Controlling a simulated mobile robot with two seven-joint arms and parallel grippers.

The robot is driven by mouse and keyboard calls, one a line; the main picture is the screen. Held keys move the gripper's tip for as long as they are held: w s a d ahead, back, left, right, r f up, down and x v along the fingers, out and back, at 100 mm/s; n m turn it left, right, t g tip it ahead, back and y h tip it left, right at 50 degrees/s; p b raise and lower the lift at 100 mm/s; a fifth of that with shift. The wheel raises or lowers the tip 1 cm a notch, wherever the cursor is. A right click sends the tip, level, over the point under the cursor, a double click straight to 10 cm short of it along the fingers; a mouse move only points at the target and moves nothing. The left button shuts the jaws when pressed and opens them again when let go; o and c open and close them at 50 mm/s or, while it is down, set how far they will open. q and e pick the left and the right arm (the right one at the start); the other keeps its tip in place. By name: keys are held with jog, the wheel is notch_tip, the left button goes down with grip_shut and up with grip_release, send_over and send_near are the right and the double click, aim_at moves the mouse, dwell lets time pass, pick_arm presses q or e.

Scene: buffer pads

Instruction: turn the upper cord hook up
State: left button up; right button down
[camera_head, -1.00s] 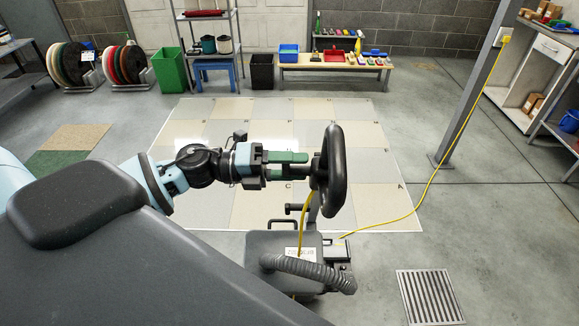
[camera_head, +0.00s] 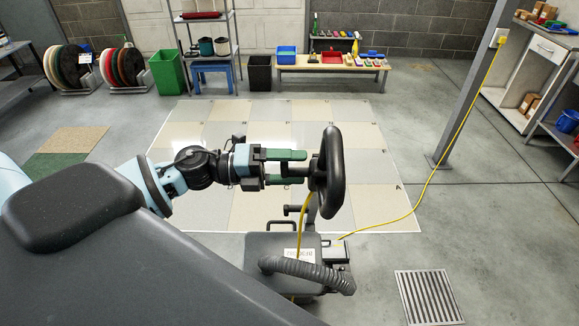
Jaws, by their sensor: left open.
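The floor machine stands on the floor with a dark grey body (camera_head: 262,247), an upright black handle ring (camera_head: 334,172) and a yellow cord (camera_head: 304,215) running down its pole. A small dark part (camera_head: 316,168) sticks out left of the ring; it may be the upper cord hook, but its shape and angle are unclear. My left gripper (camera_head: 304,168) has green fingers, one above the other, open and pointing right at this part. I cannot tell whether they touch it. A lower dark peg (camera_head: 295,209) juts left from the pole. My right gripper is not in view.
The cord (camera_head: 422,197) runs across the floor to an outlet on a grey post (camera_head: 467,100). A grey hose (camera_head: 300,270) curves over the machine's front. A floor drain (camera_head: 428,297) lies at right. Pale tiles (camera_head: 360,215) around the machine are clear. Shelves and a bench (camera_head: 335,67) stand far back.

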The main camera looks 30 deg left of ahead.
pick_arm(q)
jog(key=shift+a, duration=0.1)
jog(key=v, duration=0.7)
jog(key=shift+s+a, duration=0.25)
jog(key=shift+f, duration=0.1)
dwell(0.4)
